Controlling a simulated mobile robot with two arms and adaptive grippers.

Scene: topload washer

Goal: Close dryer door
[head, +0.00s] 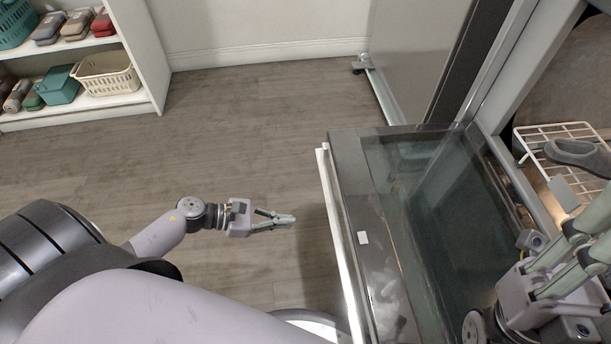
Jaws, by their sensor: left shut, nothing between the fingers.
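The door (345,190) is a dark-framed glass panel. It stands open, folded down and sticking out from the appliance at the right, with a pale strip along its outer edge. My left gripper (288,220) is shut and empty, over the floor just left of that edge, with a gap between them. My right gripper (600,235) is at the lower right, over the inner side of the door near the appliance opening. Its pale green fingers point to the right edge of the picture, where their tips are cut off.
A white wire rack (545,136) with a grey item (580,156) on it is in the opening at the right. A white shelf (84,105) with baskets and bottles stands at the upper left. The wooden floor (240,120) between shelf and door is clear.

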